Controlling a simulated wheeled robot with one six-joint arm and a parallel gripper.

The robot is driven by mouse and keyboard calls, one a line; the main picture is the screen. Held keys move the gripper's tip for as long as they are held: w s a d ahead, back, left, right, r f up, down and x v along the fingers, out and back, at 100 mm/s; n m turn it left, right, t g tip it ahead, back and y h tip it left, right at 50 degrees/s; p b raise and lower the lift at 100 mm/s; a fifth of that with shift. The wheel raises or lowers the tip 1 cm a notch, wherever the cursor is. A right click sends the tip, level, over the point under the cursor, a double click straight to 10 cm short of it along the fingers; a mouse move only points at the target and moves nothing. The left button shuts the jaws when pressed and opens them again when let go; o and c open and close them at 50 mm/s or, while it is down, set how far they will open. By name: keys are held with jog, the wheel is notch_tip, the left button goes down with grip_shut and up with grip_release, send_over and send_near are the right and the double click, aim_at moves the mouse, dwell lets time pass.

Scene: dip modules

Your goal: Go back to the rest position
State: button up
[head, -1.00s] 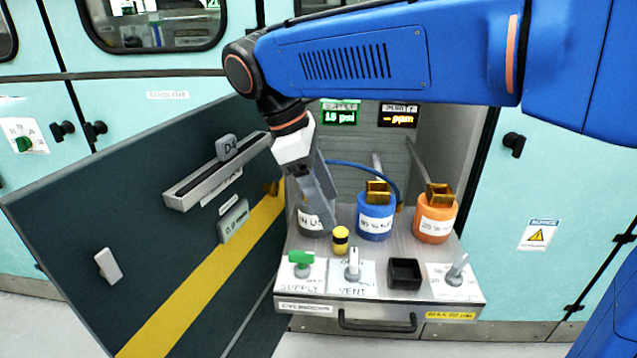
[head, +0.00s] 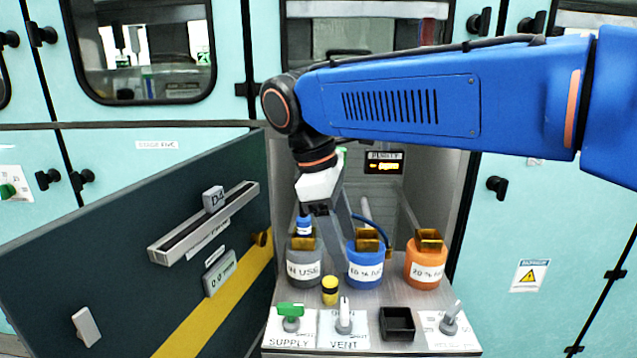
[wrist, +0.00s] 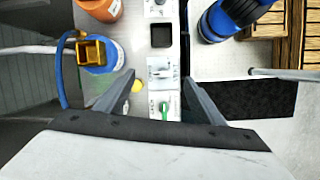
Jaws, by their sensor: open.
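My gripper (head: 332,242) hangs from my blue arm over the pulled-out shelf (head: 415,292), in front of the grey and blue containers. Its fingers are spread with nothing between them. In the wrist view my gripper (wrist: 162,88) shows both fingers apart, above the green supply handle (wrist: 164,108) and beside the yellow-and-black knob (wrist: 136,86). The grey container (head: 303,270) marked IN USE, the blue container (head: 365,272) and the orange container (head: 427,262) stand in a row on the shelf.
The dark door (head: 120,270) stands open at the left. The supply handle (head: 291,310), vent handle (head: 344,312), black square cup (head: 397,322) and another lever (head: 450,318) line the shelf front. In the wrist view, wooden crates (wrist: 290,35) stand at the upper right.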

jog(key=s+d+f+m+t+y, duration=0.1)
jog(key=s+d+f+m, duration=0.3)
jog(key=d, duration=0.4)
jog(key=s+d+f+m+t+y, duration=0.1)
jog(key=s+d+f+m+t, duration=0.1)
jog(key=s+d+f+m, duration=0.2)
jog(key=s+d+f+m+t+y, duration=0.1)
jog(key=s+d+f+m, duration=0.3)
jog(key=d, duration=0.9)
notch_tip(320, 180, down, 4)
jog(key=m, duration=0.3)
jog(key=shift+t, duration=0.4)
